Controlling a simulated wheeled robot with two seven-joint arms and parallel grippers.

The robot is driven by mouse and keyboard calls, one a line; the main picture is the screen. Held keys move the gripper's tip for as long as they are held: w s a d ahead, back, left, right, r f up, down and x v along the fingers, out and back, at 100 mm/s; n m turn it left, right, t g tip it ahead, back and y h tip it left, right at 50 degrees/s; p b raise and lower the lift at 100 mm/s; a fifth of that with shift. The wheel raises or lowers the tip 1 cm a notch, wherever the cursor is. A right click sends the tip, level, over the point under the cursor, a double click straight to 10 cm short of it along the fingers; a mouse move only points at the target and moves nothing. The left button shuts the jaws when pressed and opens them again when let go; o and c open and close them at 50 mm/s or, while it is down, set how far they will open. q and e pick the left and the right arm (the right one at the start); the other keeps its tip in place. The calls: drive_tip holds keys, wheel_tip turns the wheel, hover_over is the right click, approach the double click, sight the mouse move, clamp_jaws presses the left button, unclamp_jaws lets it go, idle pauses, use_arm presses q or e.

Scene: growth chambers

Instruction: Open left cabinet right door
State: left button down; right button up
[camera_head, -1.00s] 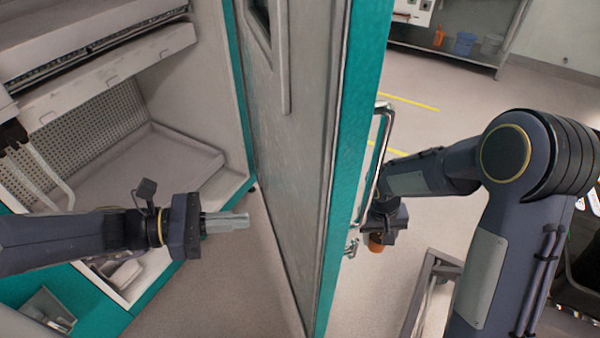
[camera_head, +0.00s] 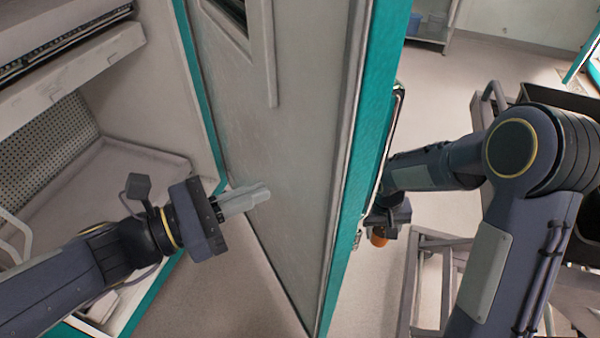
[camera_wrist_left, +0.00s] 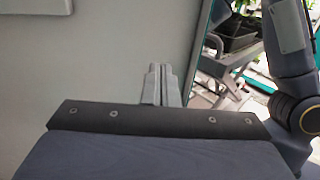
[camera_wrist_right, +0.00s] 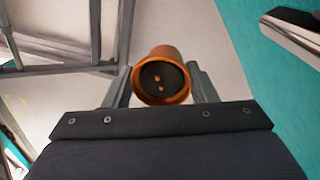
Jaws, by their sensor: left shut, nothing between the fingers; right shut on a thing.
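The cabinet door (camera_head: 285,150), grey inside with a teal edge, stands wide open between my arms. Its metal handle (camera_head: 396,118) shows past the edge, on the far face. The open cabinet (camera_head: 145,160) is at left. My left gripper (camera_head: 262,191) is shut and empty on the inner side of the door, its tips close to the grey face (camera_wrist_left: 90,60); I cannot tell if they touch. My right gripper (camera_head: 382,228) is beyond the door edge, below the handle. It is shut on an orange pot (camera_wrist_right: 163,78) with dark filling, which also shows in the head view (camera_head: 378,239).
A metal-framed cart (camera_head: 432,262) stands by my right arm, with a dark bin (camera_head: 560,100) behind it. A shelf (camera_head: 428,40) is at the back. Pale floor (camera_head: 440,85) is clear beyond the door.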

sight(318, 168)
use_arm(q)
drive_tip(key=b+x, duration=0.1)
drive_tip(key=x, duration=0.7)
drive_tip(key=shift+w+d, duration=0.2)
use_arm(e)
drive_tip(key=shift+f, duration=0.65)
